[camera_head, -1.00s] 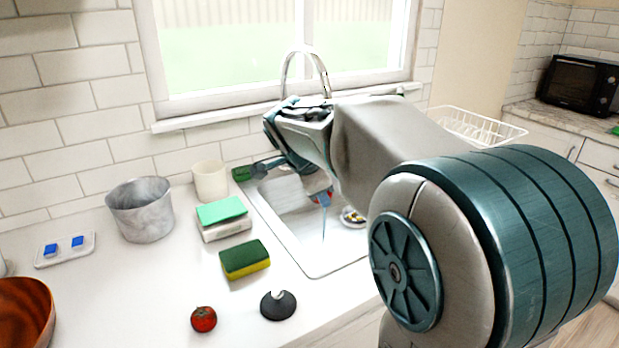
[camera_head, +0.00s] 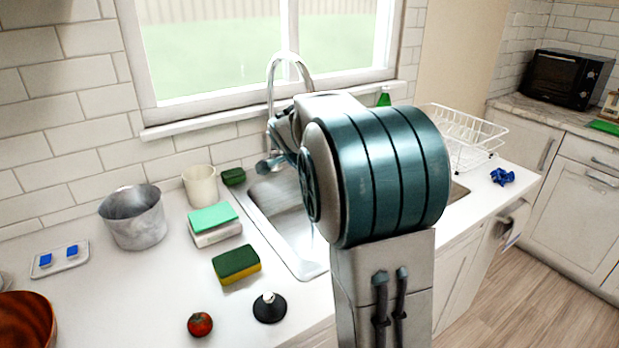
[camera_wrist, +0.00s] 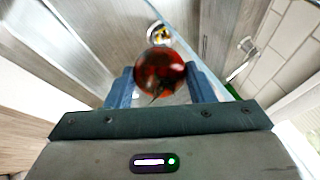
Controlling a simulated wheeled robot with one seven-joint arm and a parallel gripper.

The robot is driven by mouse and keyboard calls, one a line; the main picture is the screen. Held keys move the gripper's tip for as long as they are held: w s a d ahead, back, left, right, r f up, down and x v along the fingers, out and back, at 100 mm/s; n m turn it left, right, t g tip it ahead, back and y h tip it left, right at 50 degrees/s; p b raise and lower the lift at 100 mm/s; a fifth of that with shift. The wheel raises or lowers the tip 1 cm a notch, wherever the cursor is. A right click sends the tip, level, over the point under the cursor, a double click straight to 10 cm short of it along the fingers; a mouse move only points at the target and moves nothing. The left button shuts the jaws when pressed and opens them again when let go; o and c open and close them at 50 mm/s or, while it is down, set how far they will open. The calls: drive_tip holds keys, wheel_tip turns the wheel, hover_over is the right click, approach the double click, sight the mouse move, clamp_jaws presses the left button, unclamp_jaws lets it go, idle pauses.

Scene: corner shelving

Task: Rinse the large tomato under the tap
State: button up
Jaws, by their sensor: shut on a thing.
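A large red tomato (camera_wrist: 160,72) is between the two blue fingers of my gripper (camera_wrist: 160,88), which is shut on it in the wrist view. In the wrist view the basin's drain (camera_wrist: 158,33) shows just beyond the tomato. In the head view my arm hides the gripper and the held tomato. The curved metal tap (camera_head: 291,62) rises behind my arm, at the back of the sink (camera_head: 283,209). A thin bluish streak, perhaps water, shows in the wrist view. A smaller tomato (camera_head: 200,324) lies on the counter at the front.
Left of the sink stand a green-and-yellow sponge (camera_head: 236,264), stacked sponges (camera_head: 214,224), a cup (camera_head: 200,186), a metal pot (camera_head: 134,218) and a black stopper (camera_head: 269,308). A dish rack (camera_head: 464,135) and a blue item (camera_head: 503,176) are on the right.

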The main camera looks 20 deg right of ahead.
drive_tip(key=shift+w+d+f, duration=0.2)
drive_tip(key=shift+w+d, duration=0.2)
drive_tip(key=shift+w, duration=0.2)
drive_tip(key=shift+w+d+f, duration=0.15)
drive_tip(key=shift+w+d, duration=0.2)
drive_tip(key=shift+w, duration=0.2)
drive_tip(key=shift+w+d+f+p, duration=0.1)
drive_tip(key=shift+w+d+p, duration=0.1)
drive_tip(key=shift+w+d, duration=0.3)
drive_tip(key=shift+w+d+f+p, duration=0.15)
drive_tip(key=shift+w+d, duration=0.1)
drive_tip(key=shift+w, duration=0.35)
drive_tip(key=shift+s+d, duration=0.1)
drive_tip(key=shift+d, duration=0.05)
drive_tip(key=shift+s+d+b, duration=0.25)
drive_tip(key=shift+d+b, duration=0.1)
drive_tip(key=shift+b, duration=0.05)
drive_tip(key=shift+w+a, duration=0.1)
drive_tip(key=shift+a, duration=0.05)
drive_tip(key=shift+w+a, duration=0.25)
drive_tip(key=shift+a, duration=0.15)
